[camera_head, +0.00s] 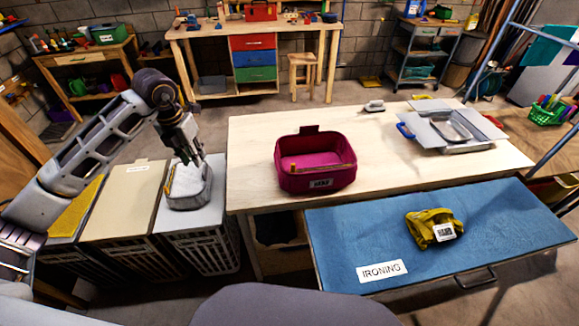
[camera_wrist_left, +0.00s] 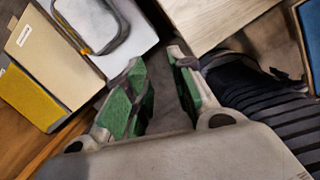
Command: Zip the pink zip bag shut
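The pink zip bag (camera_head: 290,179) stands on the light wooden table in the head view. Its top looks open, with a yellow-orange zip line along the front rim and a small tab at the back. My left gripper (camera_head: 195,162) is to the left of the pink bag, apart from it, over a grey container on a white hamper lid. In the left wrist view its green-padded fingers (camera_wrist_left: 156,60) are spread with nothing between them. The pink bag is not seen in that view. My right gripper is in neither view.
The grey open-topped container (camera_head: 187,200) sits on the white lid; it also shows in the left wrist view (camera_wrist_left: 122,40). A grey box with flaps (camera_head: 455,147) stands right on the table (camera_head: 250,140). A yellow pouch (camera_head: 422,233) lies on the blue ironing board (camera_head: 345,225).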

